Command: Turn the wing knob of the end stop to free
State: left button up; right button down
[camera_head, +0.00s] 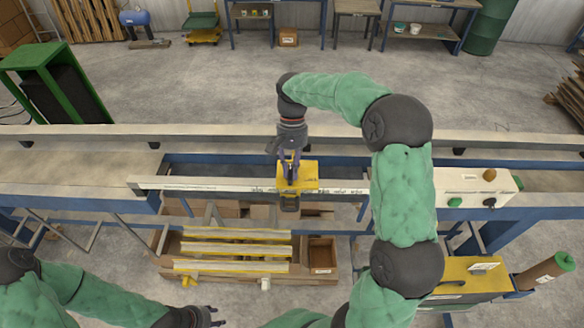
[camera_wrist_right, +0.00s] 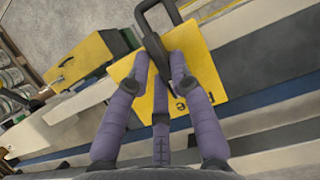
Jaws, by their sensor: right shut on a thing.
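The end stop (camera_head: 310,173) is a yellow plate on the long pale rail (camera_head: 220,184). In the right wrist view its yellow plate (camera_wrist_right: 204,75) carries dark lettering, partly hidden by my fingers. A dark bar (camera_wrist_right: 156,48), apparently the wing knob, stands between my fingertips over the plate. A dark loop-shaped handle (camera_wrist_right: 150,8) is beyond it. My right gripper (camera_head: 291,177) reaches down onto the end stop and is shut on the dark bar; it also fills the right wrist view (camera_wrist_right: 163,65). My left gripper (camera_head: 214,315) is low at the front, empty, its fingers apart.
A white control box (camera_head: 450,186) with a green button sits right on the bench. A wooden crate (camera_head: 165,268) with several yellow-and-white strips stands below the rail. A yellow machine (camera_head: 455,285) is at front right. The bench's left part is clear.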

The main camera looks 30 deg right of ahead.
jog(key=c, duration=1.1)
grip_release()
jog(key=v, duration=1.2)
